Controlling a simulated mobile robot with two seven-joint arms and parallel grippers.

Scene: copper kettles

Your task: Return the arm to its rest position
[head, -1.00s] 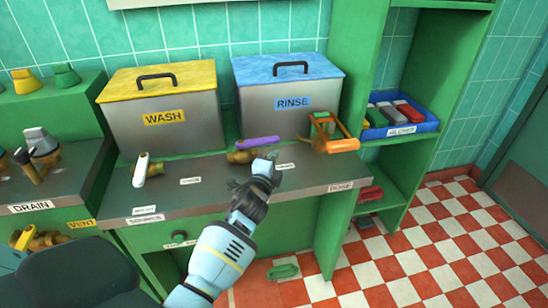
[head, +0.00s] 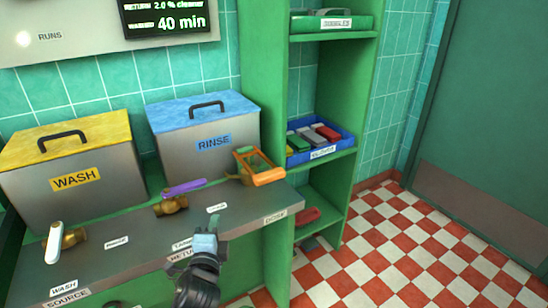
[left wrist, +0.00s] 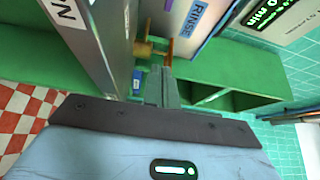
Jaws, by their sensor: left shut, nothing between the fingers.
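My left gripper (head: 214,222) reaches up from the bottom of the head view, over the front part of the grey counter (head: 130,245). Its fingers are shut with nothing between them. The shut fingers also show in the left wrist view (left wrist: 163,88), above the pale blue hand. A brass valve with a purple handle (head: 184,188) lies on the counter, up and left of the gripper and apart from it. My right gripper is not in view.
A yellow-lidded WASH tank (head: 75,180) and a blue-lidded RINSE tank (head: 213,143) stand behind. A white-handled brass valve (head: 55,242) is at left. Right of the green shelf, the checkered floor (head: 410,250) is clear.

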